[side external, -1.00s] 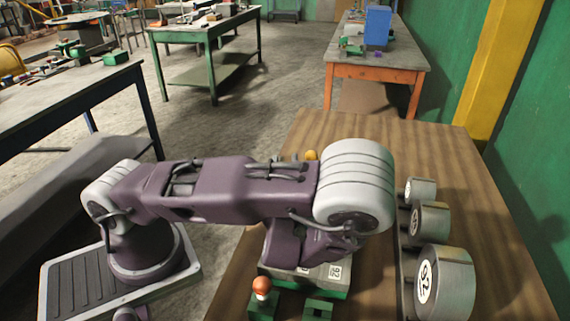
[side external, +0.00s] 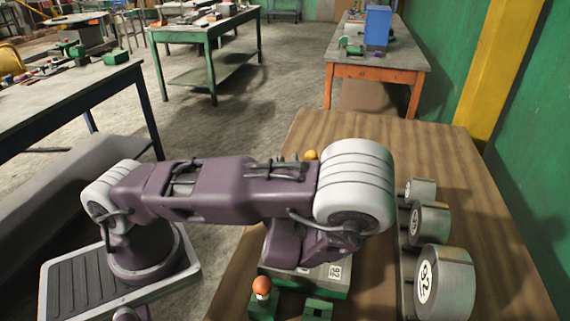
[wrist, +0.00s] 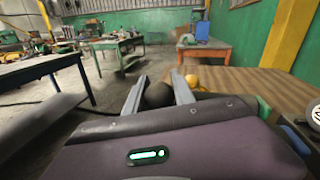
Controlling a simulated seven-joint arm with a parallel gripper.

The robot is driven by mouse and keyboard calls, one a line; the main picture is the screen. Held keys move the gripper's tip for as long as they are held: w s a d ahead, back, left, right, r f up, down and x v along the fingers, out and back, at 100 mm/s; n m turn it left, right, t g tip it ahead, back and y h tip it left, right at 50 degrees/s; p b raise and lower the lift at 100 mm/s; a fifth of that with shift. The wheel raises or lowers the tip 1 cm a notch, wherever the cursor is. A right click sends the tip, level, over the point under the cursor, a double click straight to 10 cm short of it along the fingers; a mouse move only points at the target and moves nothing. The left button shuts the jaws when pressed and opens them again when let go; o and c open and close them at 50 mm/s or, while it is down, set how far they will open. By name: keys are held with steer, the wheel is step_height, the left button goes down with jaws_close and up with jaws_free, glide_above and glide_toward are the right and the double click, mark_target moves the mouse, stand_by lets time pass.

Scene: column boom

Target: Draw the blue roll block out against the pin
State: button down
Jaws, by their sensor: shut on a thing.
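My gripper (wrist: 158,76) shows in the wrist view as two grey fingers pointing away from the camera. A dark rounded thing (wrist: 158,96) sits between them, and the fingers are shut on it. Its colour reads as dark grey, so I cannot tell whether it belongs to the roll block. A patch of blue (wrist: 296,140) shows at the lower right of the wrist view, mostly hidden by my wrist. I cannot tell whether it is the blue roll block. In the side view my arm hides the fingers and what they hold. No pin can be made out.
A yellow ball (wrist: 192,80) is just right of the fingers. A grey box on a green base (side external: 333,285), an orange knob (side external: 261,287) and a green block (side external: 318,308) sit near the front. Grey cylinders (side external: 444,284) line the right. The brown tabletop (side external: 440,150) is clear at the back.

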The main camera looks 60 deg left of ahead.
steer(key=shift+s+v, duration=0.3)
steer(key=shift+v, duration=1.35)
steer(key=shift+a, duration=0.15)
steer(key=c, duration=1.1)
jaws_free()
steer(key=shift+o, duration=0.2)
steer(key=v, duration=0.7)
